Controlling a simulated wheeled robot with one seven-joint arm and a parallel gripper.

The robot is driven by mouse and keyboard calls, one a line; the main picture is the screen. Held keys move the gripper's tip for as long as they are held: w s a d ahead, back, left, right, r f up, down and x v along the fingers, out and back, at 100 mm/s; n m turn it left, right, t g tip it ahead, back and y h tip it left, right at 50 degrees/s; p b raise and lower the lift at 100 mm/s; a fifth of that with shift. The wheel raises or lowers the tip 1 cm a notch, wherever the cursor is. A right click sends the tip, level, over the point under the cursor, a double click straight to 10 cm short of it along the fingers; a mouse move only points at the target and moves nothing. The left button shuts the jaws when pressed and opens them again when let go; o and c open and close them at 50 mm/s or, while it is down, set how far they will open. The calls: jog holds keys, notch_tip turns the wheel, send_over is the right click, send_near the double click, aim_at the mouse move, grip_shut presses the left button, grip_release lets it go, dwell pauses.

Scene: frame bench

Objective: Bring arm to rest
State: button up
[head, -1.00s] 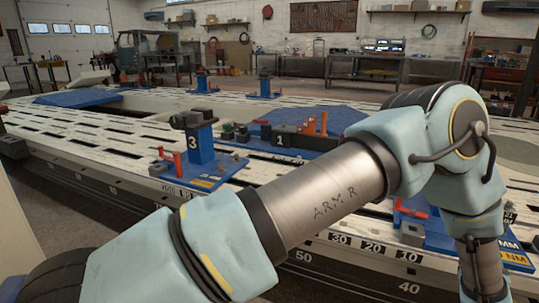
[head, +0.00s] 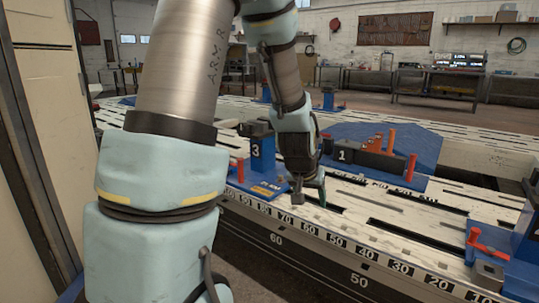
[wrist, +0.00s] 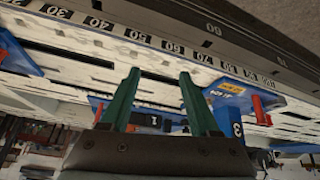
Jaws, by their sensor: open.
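My arm (head: 180,90) rises on the left of the head view, bends at the top edge and comes down over the bench. My gripper (head: 309,193) hangs pointing downward just to the right of the blue stand marked 3 (head: 262,152). In the wrist view its two green fingers (wrist: 160,78) are apart with nothing between them. The wrist view also shows stand 3 (wrist: 235,122), at the right, and the number 1 block (wrist: 155,121), beyond the fingers.
The white slotted bench (head: 460,200) has a numbered scale along its near edge. A blue plate (head: 425,145) carries the number 1 block (head: 375,158) and orange pieces. Another blue fixture with a red clamp (head: 490,243) stands at right. A tall cabinet (head: 35,130) is close on the left.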

jog(key=s+a+r+n+g+y, duration=0.1)
jog(key=s+a+n+g, duration=0.1)
jog(key=s+a, duration=0.5)
jog(key=s+a+n+g+y, duration=0.2)
jog(key=s+a, duration=0.2)
jog(key=a, duration=0.7)
notch_tip(320, 180, up, 35)
jog(key=p, duration=3.4)
jog(key=shift+s+a+f+p, duration=0.15)
jog(key=shift+a+p, duration=0.15)
jog(key=shift+c, duration=0.2)
